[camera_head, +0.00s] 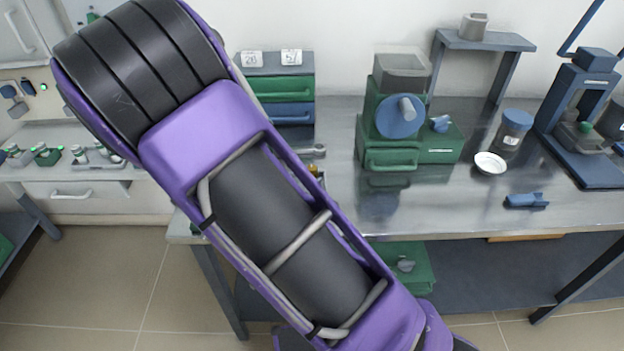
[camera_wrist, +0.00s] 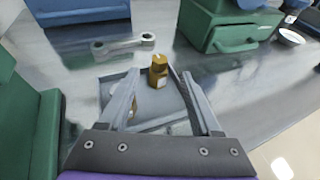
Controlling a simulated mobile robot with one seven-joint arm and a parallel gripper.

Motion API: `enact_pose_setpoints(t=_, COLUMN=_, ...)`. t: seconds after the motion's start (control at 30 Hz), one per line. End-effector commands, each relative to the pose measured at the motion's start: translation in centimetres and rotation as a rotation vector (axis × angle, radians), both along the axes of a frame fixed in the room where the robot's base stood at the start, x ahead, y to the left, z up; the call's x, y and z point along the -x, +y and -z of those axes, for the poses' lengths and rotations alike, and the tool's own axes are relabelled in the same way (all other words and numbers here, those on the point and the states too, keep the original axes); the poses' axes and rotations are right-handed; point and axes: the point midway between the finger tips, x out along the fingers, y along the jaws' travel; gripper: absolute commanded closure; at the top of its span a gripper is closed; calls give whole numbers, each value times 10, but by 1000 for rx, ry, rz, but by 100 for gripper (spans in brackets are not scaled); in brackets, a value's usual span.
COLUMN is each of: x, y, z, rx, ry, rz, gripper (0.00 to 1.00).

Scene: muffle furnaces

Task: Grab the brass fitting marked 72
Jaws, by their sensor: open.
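A small brass fitting (camera_wrist: 158,70) stands upright on a grey tray (camera_wrist: 113,83) in the wrist view. A pale label shows low on its side, too small to read. My gripper (camera_wrist: 154,72) is open, with one finger on each side of the fitting in the picture; I cannot tell whether the fitting is fully between them. A second brass-coloured patch (camera_wrist: 132,112) shows beside the left finger, mostly hidden. In the head view my arm covers most of this spot, and only a sliver of brass (camera_head: 313,169) shows at its edge.
A grey wrench (camera_wrist: 122,45) lies behind the tray. A green machine with a drawer (camera_wrist: 228,25) stands behind at the right, and a green block (camera_wrist: 32,135) at the left. A white dish (camera_head: 490,163) and a blue tool (camera_head: 527,201) lie farther right on the steel bench.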

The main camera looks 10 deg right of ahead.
Motion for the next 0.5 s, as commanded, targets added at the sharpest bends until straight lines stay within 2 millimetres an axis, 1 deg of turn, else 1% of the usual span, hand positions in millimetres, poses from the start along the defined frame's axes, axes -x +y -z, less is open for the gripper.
enact_pose_setpoints(t=0.3, x=-34, y=-22, z=14, rx=2, ry=0, rz=2, gripper=35)
enact_pose_setpoints(t=0.4, x=-40, y=-26, z=15, rx=1, ry=-1, rz=1, gripper=35)
enact_pose_setpoints(t=0.5, x=-42, y=-26, z=15, rx=1, ry=-1, rz=0, gripper=35)
